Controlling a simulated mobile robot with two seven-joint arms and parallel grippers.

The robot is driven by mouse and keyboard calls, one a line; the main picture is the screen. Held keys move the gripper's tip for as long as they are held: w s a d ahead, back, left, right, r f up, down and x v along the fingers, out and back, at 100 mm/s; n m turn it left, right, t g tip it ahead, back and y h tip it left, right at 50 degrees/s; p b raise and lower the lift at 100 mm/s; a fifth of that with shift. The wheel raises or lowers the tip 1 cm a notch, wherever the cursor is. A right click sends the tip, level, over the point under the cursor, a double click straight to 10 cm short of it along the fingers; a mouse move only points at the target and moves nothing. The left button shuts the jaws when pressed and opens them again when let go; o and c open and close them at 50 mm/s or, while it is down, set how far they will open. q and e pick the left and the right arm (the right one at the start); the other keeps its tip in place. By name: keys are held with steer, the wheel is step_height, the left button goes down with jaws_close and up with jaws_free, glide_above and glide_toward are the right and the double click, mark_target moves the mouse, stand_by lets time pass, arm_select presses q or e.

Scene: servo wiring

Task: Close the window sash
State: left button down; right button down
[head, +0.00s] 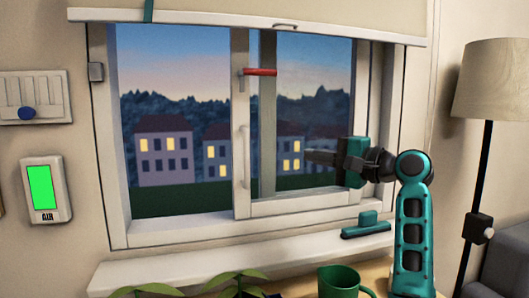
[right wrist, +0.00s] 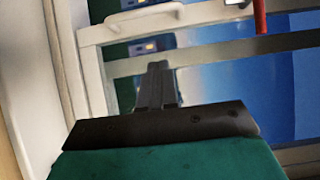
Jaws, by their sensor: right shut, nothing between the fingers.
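The white window sash (head: 241,130) stands in the right half of the window, its left edge near the middle. The left half of the window looks open. A pale vertical handle (head: 244,156) is on the sash's left edge; it also shows in the right wrist view (right wrist: 145,20). A red lever (head: 260,72) points right near the sash's top; its red part shows in the right wrist view (right wrist: 261,15). My right gripper (head: 308,156) is shut and empty, pointing left in front of the sash's right part, right of the handle. My left gripper is not in view.
A white sill (head: 180,265) runs below, with a teal squeegee-like tool (head: 367,226) near its right end. A green mug (head: 340,281) and potted plants (head: 240,284) stand at the bottom. A rolled blind (head: 200,17) hangs above. A floor lamp (head: 490,85) is at the right.

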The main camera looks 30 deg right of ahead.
steer(key=w+a+p, duration=0.1)
steer(key=w+a, duration=0.6)
steer(key=w, duration=0.3)
steer(key=shift+w, duration=0.25)
